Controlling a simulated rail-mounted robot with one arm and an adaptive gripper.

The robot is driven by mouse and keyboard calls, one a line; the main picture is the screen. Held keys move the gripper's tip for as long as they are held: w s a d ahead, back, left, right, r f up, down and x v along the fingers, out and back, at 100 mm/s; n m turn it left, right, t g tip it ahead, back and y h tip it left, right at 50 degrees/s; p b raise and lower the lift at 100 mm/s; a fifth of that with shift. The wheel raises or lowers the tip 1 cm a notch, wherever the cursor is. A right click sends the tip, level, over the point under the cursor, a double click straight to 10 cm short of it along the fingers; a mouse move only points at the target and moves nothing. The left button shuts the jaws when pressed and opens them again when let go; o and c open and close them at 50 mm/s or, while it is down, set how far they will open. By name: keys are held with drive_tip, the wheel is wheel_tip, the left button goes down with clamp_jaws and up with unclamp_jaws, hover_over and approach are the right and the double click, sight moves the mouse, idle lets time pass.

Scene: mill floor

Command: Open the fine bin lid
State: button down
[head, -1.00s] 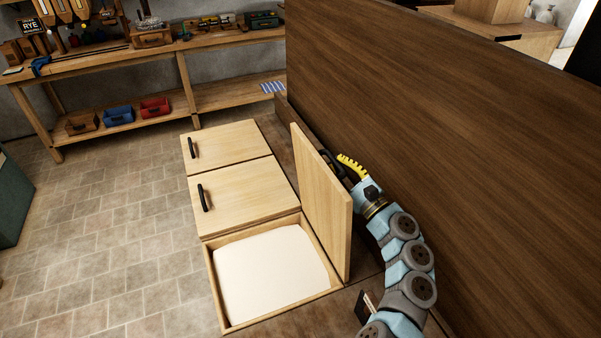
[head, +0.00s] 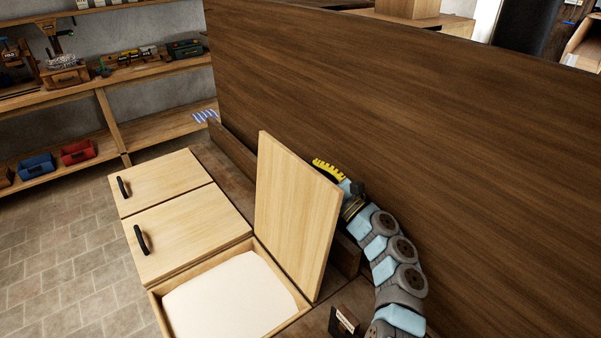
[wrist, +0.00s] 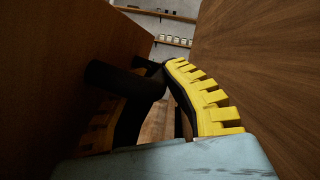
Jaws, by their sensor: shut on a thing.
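The raised bin lid (head: 292,215), a pale wooden panel, stands steeply up on the right side of the open bin (head: 293,324). Pale, flour-like material (head: 232,297) fills that bin. My gripper (head: 328,168) is behind the lid, between it and the tall dark board. In the wrist view, the black lid handle (wrist: 120,80) lies between the yellow fingers (wrist: 203,97), which are shut on it. The lid's handle side (wrist: 65,60) fills the left of that view. The left finger is mostly in shadow. No readable label marks which bin is the fine one.
Two shut bins with black handles, a middle one (head: 190,235) and a far one (head: 160,182), sit beyond the open bin. The tall dark wooden board (head: 450,150) stands close behind my gripper and arm. A small dark block (head: 344,322) sits near the open bin.

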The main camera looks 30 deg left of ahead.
drive_tip(key=shift+r, duration=0.1)
drive_tip(key=c, duration=1.3)
unclamp_jaws()
drive_tip(key=shift+w, duration=0.1)
